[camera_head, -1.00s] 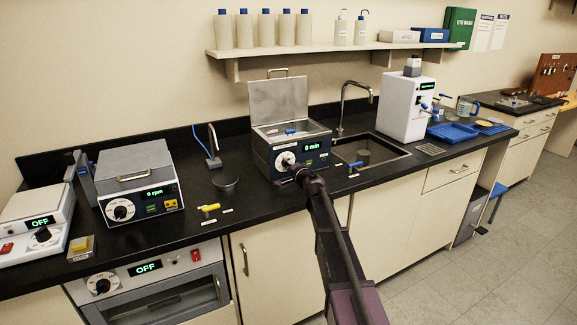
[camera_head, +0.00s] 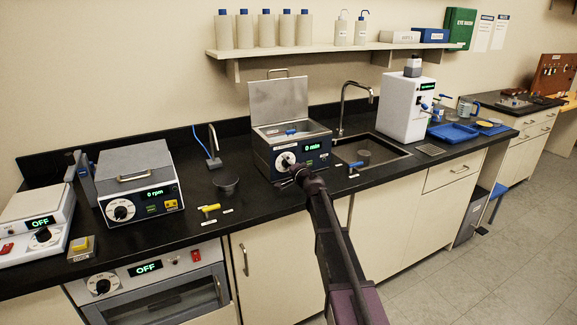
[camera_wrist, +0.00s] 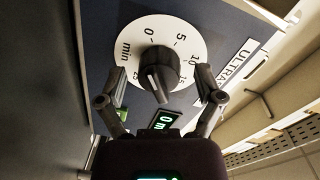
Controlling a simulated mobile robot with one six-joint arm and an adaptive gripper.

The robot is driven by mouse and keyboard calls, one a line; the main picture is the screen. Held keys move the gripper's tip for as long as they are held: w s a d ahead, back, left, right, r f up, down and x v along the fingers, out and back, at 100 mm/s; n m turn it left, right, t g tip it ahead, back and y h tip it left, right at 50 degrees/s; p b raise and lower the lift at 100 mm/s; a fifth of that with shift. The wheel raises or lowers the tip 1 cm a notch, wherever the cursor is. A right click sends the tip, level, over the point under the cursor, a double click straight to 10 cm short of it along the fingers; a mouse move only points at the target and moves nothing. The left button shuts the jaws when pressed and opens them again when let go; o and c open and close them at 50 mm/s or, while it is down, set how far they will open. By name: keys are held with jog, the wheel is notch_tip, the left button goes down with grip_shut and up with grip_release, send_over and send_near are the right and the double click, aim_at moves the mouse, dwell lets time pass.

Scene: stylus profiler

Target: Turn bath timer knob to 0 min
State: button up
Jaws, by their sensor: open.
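The ultrasonic bath (camera_head: 262,150) stands on the counter with its lid raised. Its timer knob (camera_head: 286,160) is on the front panel at the left. The green display (camera_head: 314,147) reads 0 min and is partly visible in the wrist view (camera_wrist: 165,120). My gripper (camera_wrist: 162,84) is open, one finger on each side of the knob, apart from it. In the head view my gripper (camera_head: 288,180) is just in front of the panel.
A sink (camera_head: 372,152) is to the right of the bath, with a blue-handled valve (camera_head: 354,169) on the counter before it. A dark bowl (camera_head: 226,185) and a yellow-handled valve (camera_head: 211,208) stand to the left. A centrifuge (camera_head: 140,185) is farther left.

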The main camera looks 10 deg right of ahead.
dwell(0.4)
jog(key=m, duration=0.4)
jog(key=shift+y, duration=0.3)
jog(key=m, duration=0.9)
jog(key=shift+m+y+b, duration=0.35)
jog(key=shift+m+y, duration=0.05)
jog(key=m, duration=0.5)
jog(key=shift+d, duration=0.1)
jog(key=v, duration=1.3)
jog(key=shift+s+d+f, duration=0.15)
jog(key=shift+s, duration=0.25)
